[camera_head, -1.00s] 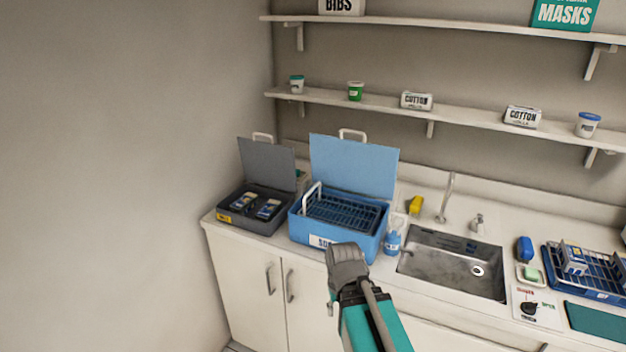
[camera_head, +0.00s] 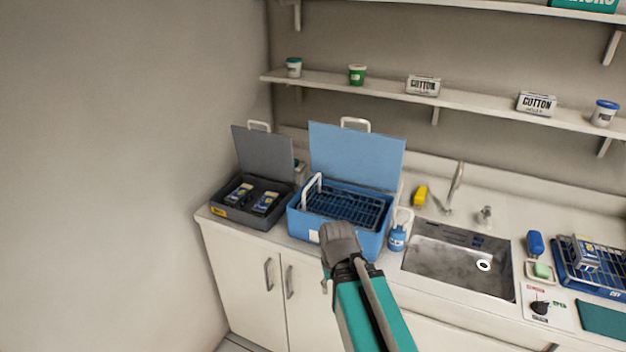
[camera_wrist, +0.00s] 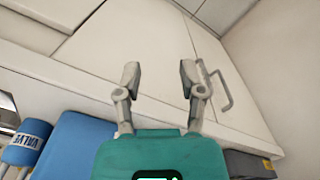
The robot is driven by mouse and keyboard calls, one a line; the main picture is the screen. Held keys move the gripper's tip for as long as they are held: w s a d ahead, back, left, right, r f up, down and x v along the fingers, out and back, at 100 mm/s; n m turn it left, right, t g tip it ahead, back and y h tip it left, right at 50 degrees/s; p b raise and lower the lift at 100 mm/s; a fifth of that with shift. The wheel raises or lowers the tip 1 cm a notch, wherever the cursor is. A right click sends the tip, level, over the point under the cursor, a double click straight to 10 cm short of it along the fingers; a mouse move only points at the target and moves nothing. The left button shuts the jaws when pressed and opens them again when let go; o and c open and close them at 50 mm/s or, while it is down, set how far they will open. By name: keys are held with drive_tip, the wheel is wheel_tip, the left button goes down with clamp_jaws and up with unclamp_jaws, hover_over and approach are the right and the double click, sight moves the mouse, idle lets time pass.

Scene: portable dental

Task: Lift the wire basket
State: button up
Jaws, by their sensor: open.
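The dark wire basket (camera_head: 345,206) sits inside the blue box (camera_head: 372,243) on the counter, with its white handle (camera_head: 312,190) standing up at the left end. The box's blue lid (camera_head: 355,158) is open and upright at the back. My gripper (camera_head: 328,284) is in front of the box, apart from the basket and empty. In the wrist view my gripper (camera_wrist: 160,78) shows its two fingers spread, facing the cabinet doors (camera_wrist: 150,50). The blue box (camera_wrist: 75,150) shows there at lower left; the basket does not.
A dark grey case (camera_head: 225,208) with open lid stands left of the box. A shelf (camera_head: 450,101) runs above. The wall is at the left.

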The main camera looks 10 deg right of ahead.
drive_tip(key=shift+r, duration=0.1)
wheel_tip(320, 180, up, 29)
drive_tip(key=m+t+y+p, duration=0.15)
drive_tip(key=m+p, duration=0.55)
drive_tip(key=p, duration=2.2)
hover_over(311, 183)
drive_tip(key=s+d, duration=0.2)
drive_tip(key=shift+w+d+f+b, duration=0.15)
drive_tip(key=shift+f+b, duration=0.05)
drive_tip(key=shift+b, duration=0.1)
drive_tip(key=shift+f, duration=0.15)
drive_tip(key=f+b, duration=0.4)
drive_tip(key=w+a+f+b, duration=0.1)
drive_tip(key=f+b, duration=0.4)
drive_tip(key=a+f+b, duration=0.1)
drive_tip(key=f+b, duration=0.3)
drive_tip(key=shift+w+a+f+b, duration=0.1)
drive_tip(key=shift+w+f+b, duration=0.05)
drive_tip(key=shift+w+b, duration=0.15)
drive_tip(key=shift+c, duration=0.2)
clamp_jaws()
